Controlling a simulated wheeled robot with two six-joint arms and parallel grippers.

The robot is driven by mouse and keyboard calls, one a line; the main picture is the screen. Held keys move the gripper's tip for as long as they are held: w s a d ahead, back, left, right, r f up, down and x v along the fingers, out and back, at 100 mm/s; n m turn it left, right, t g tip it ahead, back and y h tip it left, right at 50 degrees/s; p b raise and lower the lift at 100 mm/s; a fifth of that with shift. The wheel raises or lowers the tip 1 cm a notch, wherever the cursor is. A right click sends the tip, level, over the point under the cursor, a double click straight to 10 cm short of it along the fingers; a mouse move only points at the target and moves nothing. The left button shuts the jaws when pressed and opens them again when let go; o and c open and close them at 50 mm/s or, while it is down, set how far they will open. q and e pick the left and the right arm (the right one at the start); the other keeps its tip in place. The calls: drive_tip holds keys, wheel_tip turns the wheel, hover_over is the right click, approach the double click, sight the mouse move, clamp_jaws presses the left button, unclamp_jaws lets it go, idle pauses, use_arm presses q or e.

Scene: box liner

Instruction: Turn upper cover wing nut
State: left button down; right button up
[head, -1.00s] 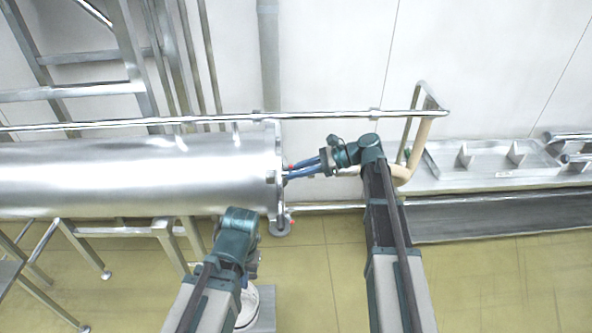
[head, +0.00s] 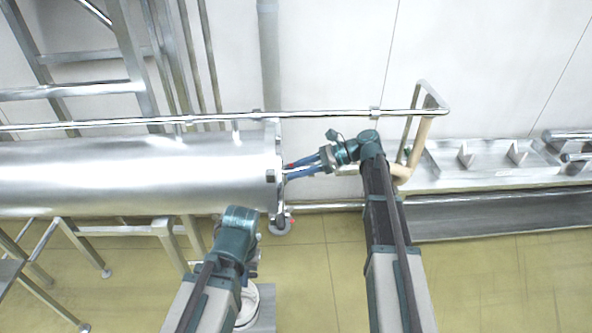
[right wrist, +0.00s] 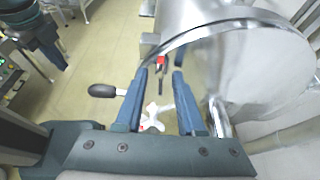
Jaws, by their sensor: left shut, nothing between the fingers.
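The steel drum (head: 130,175) lies horizontally, with its round end cover (head: 271,160) facing right. My right gripper (head: 288,172) reaches left to the cover's face in the head view. In the right wrist view its two blue fingers (right wrist: 160,72) are apart. A small red part (right wrist: 160,61) at the cover's rim shows beyond the gap between them. A pale lobed part (right wrist: 153,116) shows behind the fingers; I cannot tell whether it is a wing nut. My left gripper (head: 250,268) is low beside the drum, mostly hidden under its own wrist.
A rod with a black knob (right wrist: 102,90) sticks out left of the right fingers. A steel rail (head: 330,115) runs behind the drum. A steel ladder (head: 85,60) stands at the back left, and a bench with trays (head: 470,180) at the right.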

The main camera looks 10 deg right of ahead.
drive_tip(key=p+v, duration=0.5)
drive_tip(key=v, duration=0.8)
drive_tip(key=shift+d+r, duration=0.15)
drive_tip(key=shift+d, duration=0.25)
